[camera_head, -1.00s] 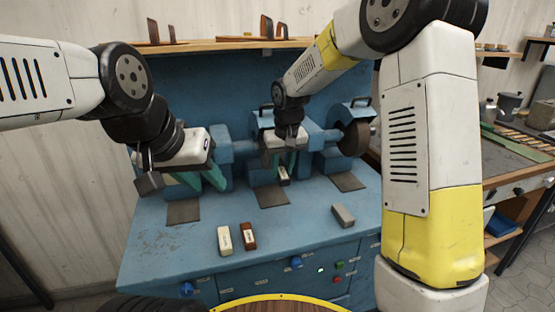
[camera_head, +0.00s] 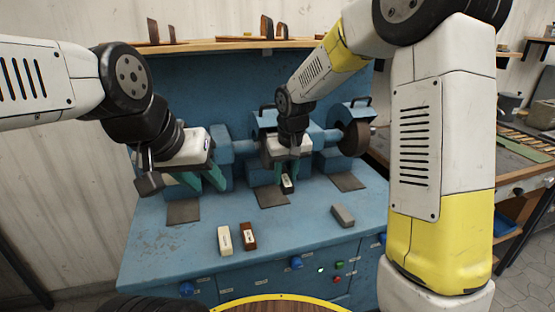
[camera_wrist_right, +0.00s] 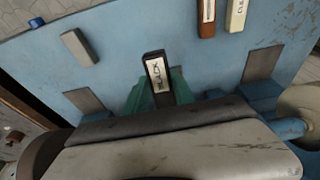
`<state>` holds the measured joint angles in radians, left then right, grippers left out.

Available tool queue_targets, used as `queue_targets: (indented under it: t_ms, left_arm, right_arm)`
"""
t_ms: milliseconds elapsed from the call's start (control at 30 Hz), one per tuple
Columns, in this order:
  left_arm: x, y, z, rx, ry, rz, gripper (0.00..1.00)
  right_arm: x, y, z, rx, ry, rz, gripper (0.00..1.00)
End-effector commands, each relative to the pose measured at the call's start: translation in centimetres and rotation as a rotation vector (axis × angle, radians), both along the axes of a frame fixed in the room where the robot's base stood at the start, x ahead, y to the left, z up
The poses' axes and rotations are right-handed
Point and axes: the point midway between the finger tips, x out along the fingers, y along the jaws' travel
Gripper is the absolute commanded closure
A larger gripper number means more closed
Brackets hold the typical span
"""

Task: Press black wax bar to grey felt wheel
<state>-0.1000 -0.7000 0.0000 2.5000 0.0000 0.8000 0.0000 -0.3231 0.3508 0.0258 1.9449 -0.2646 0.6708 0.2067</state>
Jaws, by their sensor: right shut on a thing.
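The black wax bar (camera_head: 287,184) is between the green fingers of my right gripper (camera_head: 286,176), which is shut on it. In the right wrist view the bar (camera_wrist_right: 158,78) shows its white BLACK label, its free end sticking out past the fingers. The bar is held above the blue bench, in front of the middle of the machine. A pale round wheel (camera_wrist_right: 301,106) shows at the right edge of the right wrist view, apart from the bar; I cannot tell if it is the grey felt wheel. My left gripper (camera_head: 203,183) is open and empty at the machine's left.
A white bar (camera_head: 225,240) and a brown bar (camera_head: 248,236) lie on the front of the blue bench (camera_head: 185,245). A grey block (camera_head: 342,216) lies at the right. Dark pads lie on the bench.

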Motion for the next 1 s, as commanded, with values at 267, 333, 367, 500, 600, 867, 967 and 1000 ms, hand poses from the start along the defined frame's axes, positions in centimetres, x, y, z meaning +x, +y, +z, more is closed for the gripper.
queue_targets:
  t_ms: [267, 333, 367, 500, 600, 867, 967, 1000]
  left_arm:
    - [0.0, 0.0, 0.0, 0.000, 0.000, 0.000, 0.64]
    - [0.0, 0.0, 0.0, 0.000, 0.000, 0.000, 0.64]
    - [0.0, 0.0, 0.0, 0.000, 0.000, 0.000, 0.64]
    - [0.0, 0.0, 0.0, 0.000, 0.000, 0.000, 0.64]
    - [0.0, 0.0, 0.0, 0.000, 0.000, 0.000, 0.64]
    - [0.0, 0.0, 0.0, 0.000, 0.000, 0.000, 0.64]
    - [0.0, 0.0, 0.0, 0.000, 0.000, 0.000, 0.64]
    - [0.0, 0.0, 0.0, 0.000, 0.000, 0.000, 0.64]
  right_arm:
    - [-2.1, -0.7, -0.5, -0.001, 0.000, 0.000, 1.00]
    - [-2.6, -0.9, -0.7, -0.001, -0.001, 0.000, 1.00]
    - [-2.8, -0.9, -0.7, -0.001, -0.001, 0.000, 1.00]
    - [-3.5, -1.2, -0.9, -0.001, 0.000, 0.000, 1.00]
    - [-3.7, -1.2, -1.0, -0.001, 0.000, 0.000, 1.00]
    - [-3.7, -1.2, -1.0, 0.000, -0.001, 0.000, 1.00]
    - [-3.7, -1.2, -1.0, 0.000, -0.001, 0.000, 1.00]
    - [-3.7, -1.2, -1.0, 0.000, -0.001, 0.000, 1.00]
